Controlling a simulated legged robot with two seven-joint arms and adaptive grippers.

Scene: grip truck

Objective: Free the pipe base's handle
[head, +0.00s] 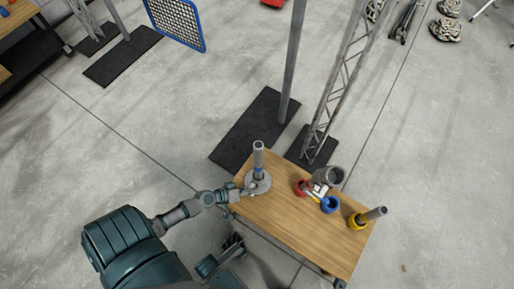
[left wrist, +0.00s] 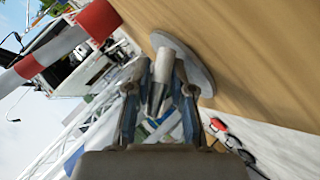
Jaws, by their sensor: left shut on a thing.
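The pipe base is a grey round disc (head: 263,184) at the left corner of the wooden table. My left gripper (head: 246,190) reaches the disc's left side from the left. In the left wrist view my left gripper (left wrist: 160,92) is shut on the base's short grey handle (left wrist: 163,66), which lies between the two fingers. The disc (left wrist: 183,52) shows just beyond the fingertips, against the table top. The fingers partly hide the handle. My right gripper cannot be made out.
On the wooden table (head: 290,225) are a red ring-like part (head: 300,188), a blue cup-like part (head: 329,204), a grey cup (head: 329,176) and a yellow base with a grey pipe (head: 358,221). A post and a lattice mast (head: 335,85) stand behind. The table's front is bare.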

